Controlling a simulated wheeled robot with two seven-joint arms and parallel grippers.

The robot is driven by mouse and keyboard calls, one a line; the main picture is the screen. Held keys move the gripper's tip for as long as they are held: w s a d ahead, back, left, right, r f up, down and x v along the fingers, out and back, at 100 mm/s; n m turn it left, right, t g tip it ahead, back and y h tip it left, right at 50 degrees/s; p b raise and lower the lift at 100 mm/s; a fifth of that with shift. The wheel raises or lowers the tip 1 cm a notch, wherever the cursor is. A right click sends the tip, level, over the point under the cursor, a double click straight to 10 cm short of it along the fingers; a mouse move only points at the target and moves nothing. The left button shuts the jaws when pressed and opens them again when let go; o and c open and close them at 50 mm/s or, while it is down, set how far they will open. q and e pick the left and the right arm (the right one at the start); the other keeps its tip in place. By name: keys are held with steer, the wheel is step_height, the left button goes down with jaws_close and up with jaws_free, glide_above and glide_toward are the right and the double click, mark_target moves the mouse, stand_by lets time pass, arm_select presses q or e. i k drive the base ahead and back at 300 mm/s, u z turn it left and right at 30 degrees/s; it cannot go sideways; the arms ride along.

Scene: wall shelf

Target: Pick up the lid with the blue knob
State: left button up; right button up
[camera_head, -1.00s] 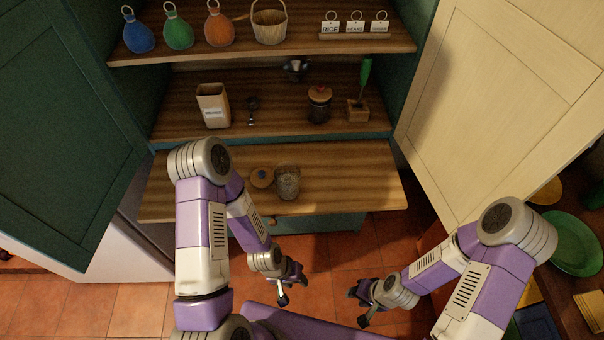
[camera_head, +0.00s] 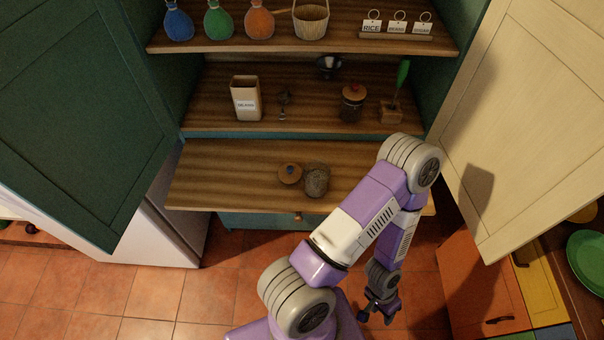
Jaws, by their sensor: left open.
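My right gripper is out of view.
The middle shelf (camera_head: 300,118) holds a beans box (camera_head: 245,98), a scoop, a jar with a red-knobbed lid (camera_head: 352,102) and a green-handled tool. The board (camera_head: 225,180) is clear left of the lid. Open cupboard doors flank both sides.

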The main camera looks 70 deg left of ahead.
mark_target(289, 172)
steer(key=k, duration=0.85)
steer(key=u, duration=1.15)
steer(key=i, duration=0.4)
